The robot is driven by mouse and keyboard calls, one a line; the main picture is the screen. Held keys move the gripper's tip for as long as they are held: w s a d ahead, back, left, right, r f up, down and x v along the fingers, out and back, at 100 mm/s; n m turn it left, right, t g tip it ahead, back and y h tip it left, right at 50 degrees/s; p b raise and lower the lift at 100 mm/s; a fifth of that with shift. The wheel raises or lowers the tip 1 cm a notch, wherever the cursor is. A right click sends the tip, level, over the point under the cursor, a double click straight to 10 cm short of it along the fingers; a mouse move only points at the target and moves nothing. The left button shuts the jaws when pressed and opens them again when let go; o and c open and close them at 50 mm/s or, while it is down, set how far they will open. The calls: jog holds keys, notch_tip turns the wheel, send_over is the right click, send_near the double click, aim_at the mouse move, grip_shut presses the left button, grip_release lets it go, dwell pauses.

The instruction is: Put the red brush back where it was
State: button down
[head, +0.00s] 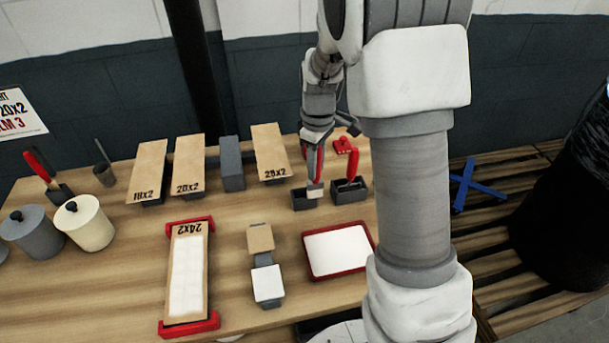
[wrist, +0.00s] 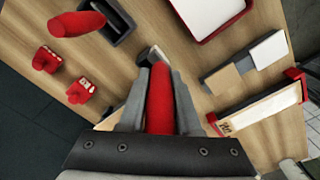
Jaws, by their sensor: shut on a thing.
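My gripper (head: 318,182) is shut on a red brush (head: 320,162), which hangs roughly upright with its handle between the fingers. In the wrist view the red handle (wrist: 160,98) shows between both fingers. The brush's pale lower end (head: 315,190) is at or just above a dark open holder (head: 304,198); I cannot tell whether it is inside. A second dark holder (head: 349,191), just to the right, has another red-handled tool (head: 353,162) standing in it. That tool also shows in the wrist view (wrist: 75,23). The first holder is mostly hidden in the wrist view.
Red parts (head: 344,146) lie behind the holders. A red-rimmed white tray (head: 370,264) lies in front. Another red-handled tool (head: 38,163) stands at far left. Bare table (head: 225,208) lies between the rows.

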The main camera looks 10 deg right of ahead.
jog(key=w+a+f, duration=0.2)
jog(key=w+f, duration=0.1)
jog(key=f, duration=0.3)
jog(key=shift+w+f+p, duration=0.3)
jog(key=shift+w+p, duration=0.05)
jog(key=shift+w, duration=0.05)
jog(key=shift+f, duration=0.25)
jog(key=c, duration=0.6)
grip_release()
jog(key=shift+r, duration=0.1)
jog(key=shift+r, duration=0.1)
